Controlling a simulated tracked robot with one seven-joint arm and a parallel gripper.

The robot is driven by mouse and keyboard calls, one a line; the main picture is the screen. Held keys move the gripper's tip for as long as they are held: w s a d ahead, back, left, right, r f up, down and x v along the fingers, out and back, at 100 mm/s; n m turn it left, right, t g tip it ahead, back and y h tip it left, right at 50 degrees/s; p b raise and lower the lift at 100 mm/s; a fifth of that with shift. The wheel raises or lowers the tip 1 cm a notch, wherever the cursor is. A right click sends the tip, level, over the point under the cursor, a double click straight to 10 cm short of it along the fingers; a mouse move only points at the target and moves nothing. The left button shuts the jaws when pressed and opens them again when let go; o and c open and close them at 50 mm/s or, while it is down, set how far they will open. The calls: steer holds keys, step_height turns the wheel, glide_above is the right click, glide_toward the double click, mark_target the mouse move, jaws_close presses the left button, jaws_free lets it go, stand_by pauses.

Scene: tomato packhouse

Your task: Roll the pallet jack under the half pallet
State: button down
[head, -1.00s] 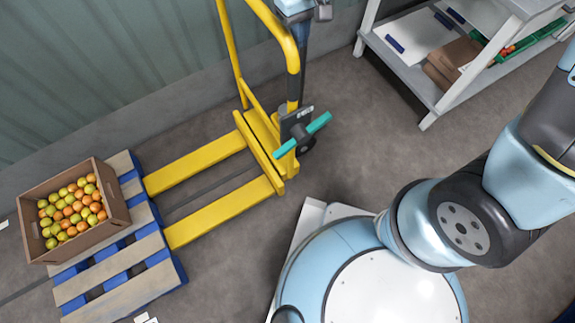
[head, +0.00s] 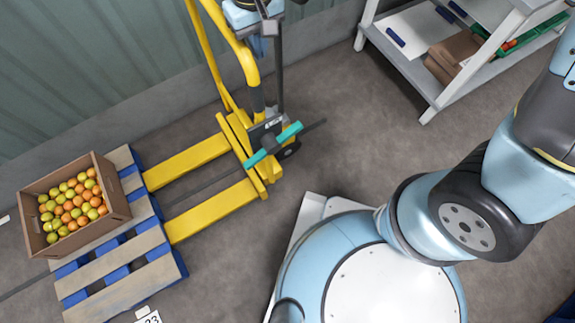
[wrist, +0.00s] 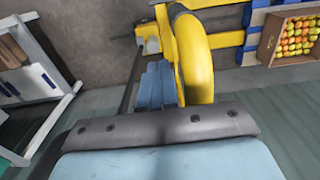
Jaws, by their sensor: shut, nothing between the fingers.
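The yellow pallet jack (head: 232,130) stands upright in the head view, its two forks pointing left at the half pallet (head: 115,250). The fork tips are hidden at the pallet's right edge, and long parts of both forks still show outside it. The pallet has grey-brown slats on blue blocks. My gripper (wrist: 158,82) is shut and empty beside the jack's yellow upright handle (wrist: 196,62) in the wrist view, close to it; I cannot tell whether they touch.
An open carton (head: 118,205) of orange and green-yellow tomatoes sits on the pallet. A white shelf rack (head: 432,85) with cartons stands at the upper right. A corrugated wall (head: 90,70) runs behind the jack. Bare floor (head: 330,125) lies between jack and rack.

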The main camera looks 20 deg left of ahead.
steer(key=s+a, duration=1)
steer(key=s, duration=0.2)
steer(key=shift+a, duration=0.25)
stand_by(0.5)
steer(key=shift+s, duration=0.15)
steer(key=s+a, duration=1)
steer(key=s, duration=0.2)
steer(key=shift+a, duration=0.15)
stand_by(0.4)
steer(key=s+a, duration=0.8)
steer(key=s, duration=0.2)
steer(key=shift+s+a, duration=0.15)
steer(key=shift+a, duration=0.25)
steer(key=shift+s+a, duration=0.1)
steer(key=shift+s, duration=0.05)
stand_by(0.4)
